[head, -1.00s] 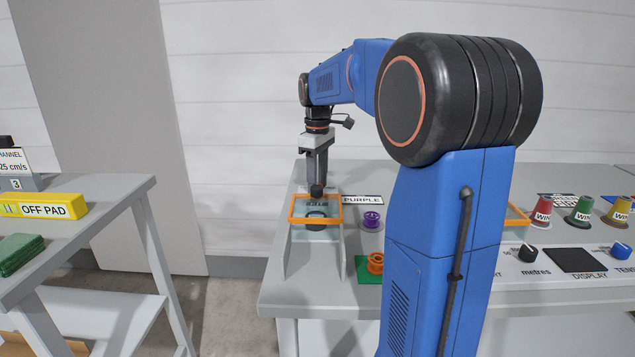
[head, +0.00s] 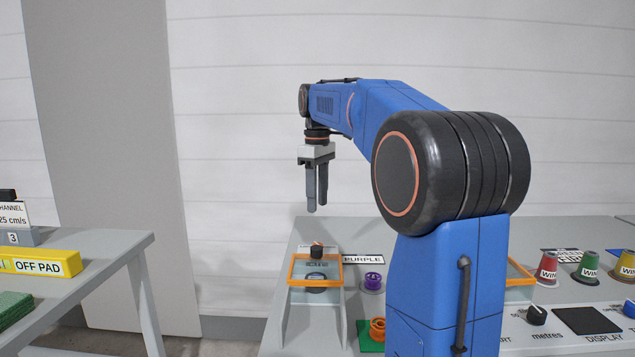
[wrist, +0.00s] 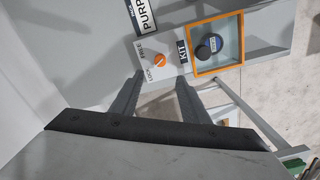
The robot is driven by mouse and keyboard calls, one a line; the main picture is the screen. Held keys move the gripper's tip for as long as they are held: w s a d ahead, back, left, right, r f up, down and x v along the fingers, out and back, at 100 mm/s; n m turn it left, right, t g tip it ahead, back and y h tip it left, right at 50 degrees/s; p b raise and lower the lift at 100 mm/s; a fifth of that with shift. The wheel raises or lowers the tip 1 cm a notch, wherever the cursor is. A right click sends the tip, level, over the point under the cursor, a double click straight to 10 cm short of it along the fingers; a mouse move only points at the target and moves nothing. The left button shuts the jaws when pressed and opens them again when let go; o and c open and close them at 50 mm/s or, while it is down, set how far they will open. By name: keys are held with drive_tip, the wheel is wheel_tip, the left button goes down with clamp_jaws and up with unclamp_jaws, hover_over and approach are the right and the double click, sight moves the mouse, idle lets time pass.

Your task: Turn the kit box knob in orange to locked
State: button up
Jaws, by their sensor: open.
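The orange kit box knob (wrist: 159,60) shows in the wrist view on a pale plate with printed words that look like LOCK and FREE. Which word it points at is too small to tell. My gripper (head: 317,207) is open and empty, raised above the box. In the wrist view its fingertips (wrist: 160,78) frame the plate near the orange knob.
A purple spool (head: 372,280) and the PURPLE sign (head: 363,259) stand right of the box. An orange spool (head: 377,328) sits on a green patch in front. Winder cones (head: 590,265) are far right. A separate table with the OFF PAD block (head: 40,264) is at left.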

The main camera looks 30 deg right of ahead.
wheel_tip(320, 180, up, 5)
drive_tip(key=shift+f, duration=0.15)
idle(0.6)
